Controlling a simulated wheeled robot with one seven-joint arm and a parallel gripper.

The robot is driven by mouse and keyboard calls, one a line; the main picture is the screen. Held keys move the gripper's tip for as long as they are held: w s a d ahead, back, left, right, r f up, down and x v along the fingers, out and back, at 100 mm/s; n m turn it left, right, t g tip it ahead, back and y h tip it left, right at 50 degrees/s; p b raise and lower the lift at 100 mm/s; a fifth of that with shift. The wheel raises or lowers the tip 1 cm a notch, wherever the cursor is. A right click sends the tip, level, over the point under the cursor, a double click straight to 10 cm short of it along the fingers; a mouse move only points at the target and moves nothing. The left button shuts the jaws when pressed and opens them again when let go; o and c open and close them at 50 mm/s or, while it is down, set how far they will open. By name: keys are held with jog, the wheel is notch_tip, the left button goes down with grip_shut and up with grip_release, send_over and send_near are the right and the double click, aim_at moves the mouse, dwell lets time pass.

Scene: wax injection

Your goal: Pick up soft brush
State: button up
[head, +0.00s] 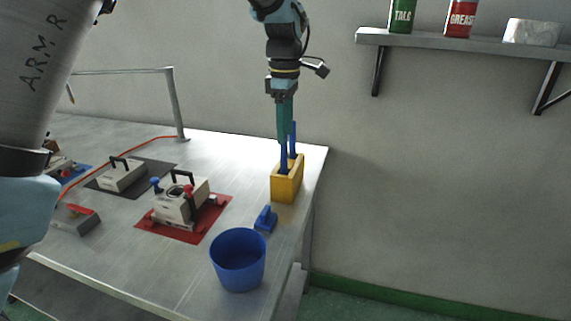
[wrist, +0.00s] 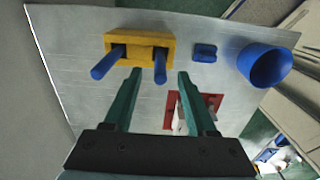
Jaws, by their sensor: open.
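A yellow holder block (head: 287,187) stands near the right end of the table, with two blue handles upright in it, a nearer one (head: 284,160) and a farther one (head: 293,138). The holder also shows in the wrist view (wrist: 140,40), with its left handle (wrist: 107,64) and right handle (wrist: 160,67). Their lower ends are hidden in the block, so I cannot tell which is the soft brush. My gripper (head: 284,140) points down, open and empty, close to the handle tops. In the wrist view, the right handle lies between my fingertips (wrist: 160,74); the left one is outside them.
A small blue block-like item (head: 265,220) and a blue cup (head: 238,262) stand nearer the table's front. A mould with clamps (head: 180,202) sits on a red mat to the left. A wall shelf (head: 450,43) holds cans at upper right.

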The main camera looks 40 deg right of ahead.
aim_at(284, 149)
jog(key=shift+w+a+f+p, duration=0.1)
jog(key=shift+f+p, duration=0.45)
jog(key=shift+f, duration=0.9)
jog(key=shift+a+f+p, duration=0.1)
jog(key=shift+f+p, duration=0.45)
jog(key=shift+f, duration=0.9)
grip_shut()
